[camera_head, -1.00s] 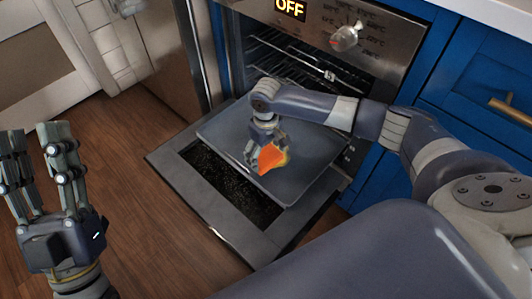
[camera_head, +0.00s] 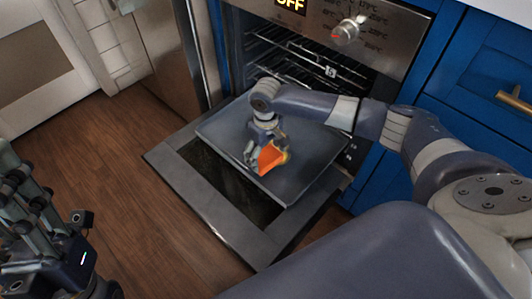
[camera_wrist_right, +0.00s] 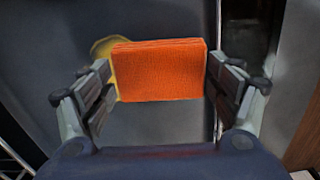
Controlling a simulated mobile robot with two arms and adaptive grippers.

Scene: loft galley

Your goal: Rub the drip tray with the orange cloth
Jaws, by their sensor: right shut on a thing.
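The drip tray (camera_head: 222,130) is a flat dark grey tray lying on the lowered oven door. My right gripper (camera_head: 265,155) is shut on the orange cloth (camera_head: 272,158), low over the middle of the tray. In the right wrist view the cloth (camera_wrist_right: 160,70) is a folded block between the two fingers, with the grey tray (camera_wrist_right: 55,60) behind it. A yellow patch (camera_wrist_right: 103,47) shows partly behind the cloth; its lower part is hidden. Whether the cloth touches the tray is hard to tell. My left gripper (camera_head: 18,185) is empty at the left edge, partly cut off, its fingers apart.
The oven door (camera_head: 185,190) is down, under and around the tray. The oven cavity with its wire racks (camera_head: 290,60) stands open behind. Blue cabinets (camera_head: 475,75) flank the right side. The wooden floor (camera_head: 110,150) at left is clear.

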